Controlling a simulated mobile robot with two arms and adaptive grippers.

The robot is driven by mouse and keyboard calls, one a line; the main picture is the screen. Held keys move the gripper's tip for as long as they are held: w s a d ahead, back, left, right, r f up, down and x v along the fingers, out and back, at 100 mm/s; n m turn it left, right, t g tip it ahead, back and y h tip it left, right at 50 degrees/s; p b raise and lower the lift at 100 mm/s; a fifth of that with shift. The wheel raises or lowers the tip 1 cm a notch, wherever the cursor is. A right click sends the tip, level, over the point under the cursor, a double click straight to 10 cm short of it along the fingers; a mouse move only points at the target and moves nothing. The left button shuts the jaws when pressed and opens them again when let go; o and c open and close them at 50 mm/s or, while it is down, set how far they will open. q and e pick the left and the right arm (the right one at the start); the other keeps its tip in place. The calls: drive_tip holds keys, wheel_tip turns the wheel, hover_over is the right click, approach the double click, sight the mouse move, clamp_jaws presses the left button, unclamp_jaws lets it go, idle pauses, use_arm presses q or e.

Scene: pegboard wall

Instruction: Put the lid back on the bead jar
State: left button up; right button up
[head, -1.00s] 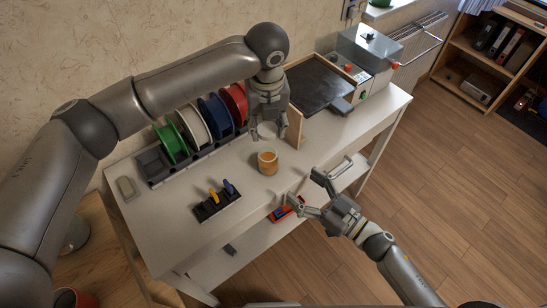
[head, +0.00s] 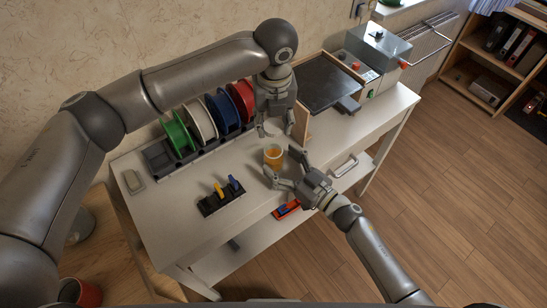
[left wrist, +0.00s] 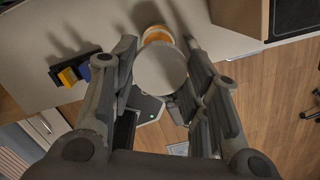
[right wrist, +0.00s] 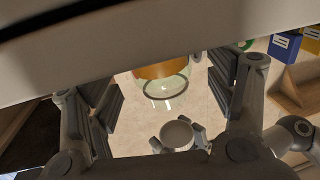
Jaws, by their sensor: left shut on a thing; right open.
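The bead jar (head: 272,156) stands upright and open on the white table, a clear jar with orange beads. My left gripper (head: 275,121) is shut on the pale round lid (head: 272,128), held just behind and above the jar. The lid (left wrist: 160,69) covers part of the jar (left wrist: 156,37) in the left wrist view. My right gripper (head: 281,161) is open low at the table's front edge, fingers on either side of the jar. In the right wrist view the jar (right wrist: 163,75) lies between the spread fingers; contact cannot be told. The lid (right wrist: 177,134) shows beyond it.
A rack of coloured spools (head: 205,118) stands behind left. A wooden panel (head: 302,121) stands close to the right of my left gripper. A black holder with yellow and blue items (head: 221,198) is at front left. A red-and-blue item (head: 286,209) lies below the tabletop.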

drive_tip(key=shift+x, duration=1.05)
drive_tip(key=c, duration=1.5)
use_arm(q)
drive_tip(key=shift+f, duration=2.5)
use_arm(e)
drive_tip(key=shift+c, duration=0.2)
